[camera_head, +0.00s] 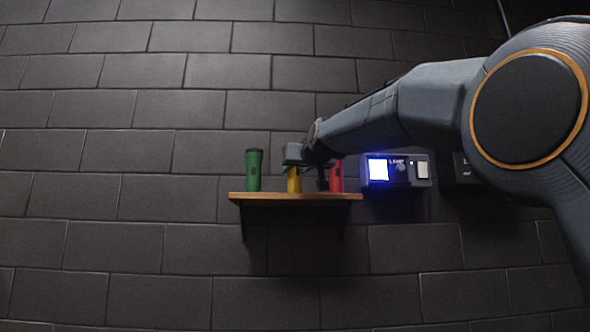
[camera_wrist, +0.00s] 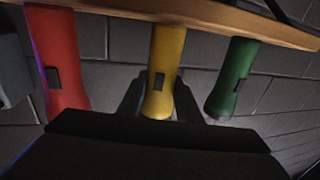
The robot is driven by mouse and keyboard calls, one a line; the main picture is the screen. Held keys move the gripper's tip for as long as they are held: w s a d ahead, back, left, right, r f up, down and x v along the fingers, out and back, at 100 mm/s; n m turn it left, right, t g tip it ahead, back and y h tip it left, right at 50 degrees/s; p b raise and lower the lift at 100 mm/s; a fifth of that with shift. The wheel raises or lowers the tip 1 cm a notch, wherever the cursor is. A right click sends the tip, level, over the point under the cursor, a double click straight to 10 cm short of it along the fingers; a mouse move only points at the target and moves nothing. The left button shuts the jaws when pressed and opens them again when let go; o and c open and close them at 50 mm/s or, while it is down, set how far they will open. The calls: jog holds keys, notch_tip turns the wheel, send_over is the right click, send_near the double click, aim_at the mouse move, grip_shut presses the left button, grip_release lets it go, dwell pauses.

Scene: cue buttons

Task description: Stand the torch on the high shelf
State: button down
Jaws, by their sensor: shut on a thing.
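A yellow torch (camera_head: 294,183) is upright at the wooden shelf (camera_head: 270,196) on the wall, between a green torch and a red torch. My gripper (camera_head: 296,154) is at its upper part and shut on it. In the wrist view the picture is turned over, and the yellow torch (camera_wrist: 166,55) hangs between my two fingers (camera_wrist: 160,98). Its lower end meets the shelf board (camera_wrist: 215,14) there; I cannot tell whether it rests fully on it. My gripper hides its top in the head view.
The green torch (camera_head: 254,170) stands to the left and the red torch (camera_head: 336,176) to the right, both close. A lit box marked LAMP (camera_head: 400,183) is on the wall right of the shelf. A second dark box (camera_head: 466,168) is partly behind my arm.

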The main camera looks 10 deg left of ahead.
jog(key=shift+f, duration=0.1)
jog(key=c, duration=1.3)
grip_release()
jog(key=shift+r, duration=0.2)
jog(key=b+v, duration=0.5)
jog(key=v, duration=0.7)
jog(key=shift+f, duration=0.15)
